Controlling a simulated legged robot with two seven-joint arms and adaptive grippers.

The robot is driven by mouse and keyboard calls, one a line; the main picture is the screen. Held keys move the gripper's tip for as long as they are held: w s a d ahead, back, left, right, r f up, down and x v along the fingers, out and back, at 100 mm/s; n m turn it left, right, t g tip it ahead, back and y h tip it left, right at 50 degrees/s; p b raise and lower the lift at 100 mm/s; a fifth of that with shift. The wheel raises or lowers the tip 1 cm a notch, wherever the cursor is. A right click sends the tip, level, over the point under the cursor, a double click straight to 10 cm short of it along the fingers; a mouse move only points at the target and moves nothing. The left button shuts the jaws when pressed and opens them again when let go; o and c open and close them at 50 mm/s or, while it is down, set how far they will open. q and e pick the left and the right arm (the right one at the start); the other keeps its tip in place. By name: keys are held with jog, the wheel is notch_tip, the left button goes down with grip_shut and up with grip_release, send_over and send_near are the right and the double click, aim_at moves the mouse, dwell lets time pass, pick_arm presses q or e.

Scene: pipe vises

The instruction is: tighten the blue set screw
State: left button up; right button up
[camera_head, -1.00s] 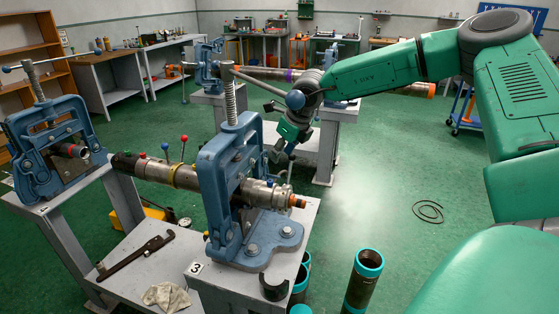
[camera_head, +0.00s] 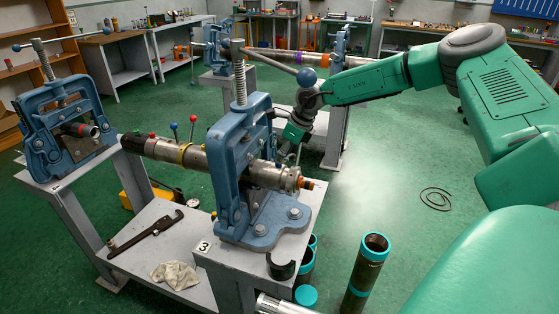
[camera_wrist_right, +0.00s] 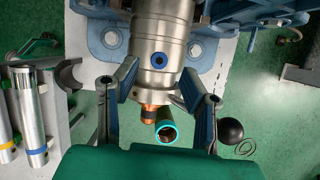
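The blue set screw (camera_wrist_right: 159,60) shows in the right wrist view as a dark blue ring with a dark centre, set in the silver collar (camera_wrist_right: 161,40) on the pipe end. My right gripper (camera_wrist_right: 160,77) is open; its two fingers stand apart on either side of the collar's lower end, with nothing gripped. The screw lies just above the middle of the gap between them. In the head view, my right gripper (camera_head: 294,136) is behind and above the collar (camera_head: 270,174), partly hidden by the blue vise (camera_head: 224,150). I cannot pick out the screw there. My left gripper is not in view.
A long lever with a blue ball (camera_head: 306,77) sticks out from the vise top, close to my right wrist. An upright pipe with teal bands (camera_head: 363,275) stands on the floor at right. A wrench (camera_head: 146,235) and a rag (camera_head: 176,275) lie on the low shelf.

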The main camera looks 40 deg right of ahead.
jog(key=shift+x, duration=1.7)
jog(key=shift+d, duration=0.1)
grip_shut()
jog(key=shift+r, duration=0.1)
jog(key=shift+m+h+p, duration=0.35)
jog(key=shift+m+h, duration=0.05)
jog(key=shift+m, duration=0.7)
